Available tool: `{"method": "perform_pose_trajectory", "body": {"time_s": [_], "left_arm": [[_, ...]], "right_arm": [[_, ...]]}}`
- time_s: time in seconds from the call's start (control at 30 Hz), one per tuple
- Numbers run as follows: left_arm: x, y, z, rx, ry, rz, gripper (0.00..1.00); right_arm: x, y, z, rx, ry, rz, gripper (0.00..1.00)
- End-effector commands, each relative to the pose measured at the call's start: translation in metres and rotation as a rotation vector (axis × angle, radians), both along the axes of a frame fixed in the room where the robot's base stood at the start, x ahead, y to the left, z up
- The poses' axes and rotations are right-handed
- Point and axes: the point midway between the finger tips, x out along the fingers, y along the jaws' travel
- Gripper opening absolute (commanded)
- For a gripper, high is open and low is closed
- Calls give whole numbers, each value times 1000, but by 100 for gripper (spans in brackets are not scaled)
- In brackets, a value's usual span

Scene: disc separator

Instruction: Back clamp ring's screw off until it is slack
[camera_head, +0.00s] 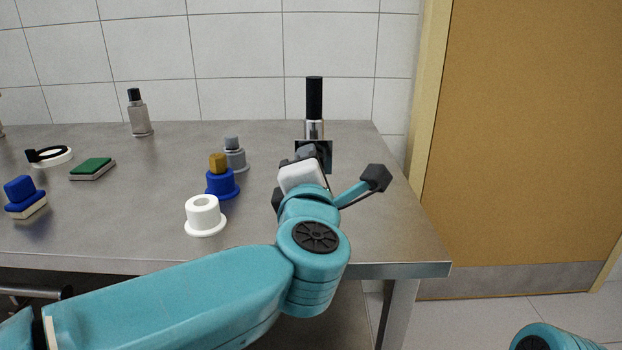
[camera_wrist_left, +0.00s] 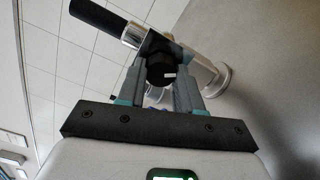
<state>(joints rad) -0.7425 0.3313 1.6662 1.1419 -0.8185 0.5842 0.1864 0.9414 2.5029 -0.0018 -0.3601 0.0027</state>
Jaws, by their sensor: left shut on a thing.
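The separator stands near the right end of the table, a silver upright with a long black top (camera_head: 314,98). Its dark clamp ring (camera_head: 325,150) sits around the silver part, largely hidden by my left gripper in the head view. In the left wrist view the clamp ring's screw shows as a round black knob (camera_wrist_left: 160,68) with a small white mark. My left gripper (camera_wrist_left: 159,88) is shut on this knob, one finger on each side. The silver upright (camera_wrist_left: 205,75) runs behind it. How tight the screw is cannot be seen. My right gripper is not in view.
A white flanged bushing (camera_head: 205,216), a blue bottle (camera_head: 222,184) and a grey bottle (camera_head: 236,159) stand left of my gripper. The table's right edge is near.

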Motion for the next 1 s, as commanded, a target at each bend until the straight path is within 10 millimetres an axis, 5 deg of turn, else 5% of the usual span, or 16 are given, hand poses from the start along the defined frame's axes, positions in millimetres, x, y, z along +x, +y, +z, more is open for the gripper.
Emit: {"method": "perform_pose_trajectory", "body": {"time_s": [1.0], "left_arm": [[0, -2, -2, -840, 13, 0, 4]], "right_arm": [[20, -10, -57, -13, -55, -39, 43]]}}
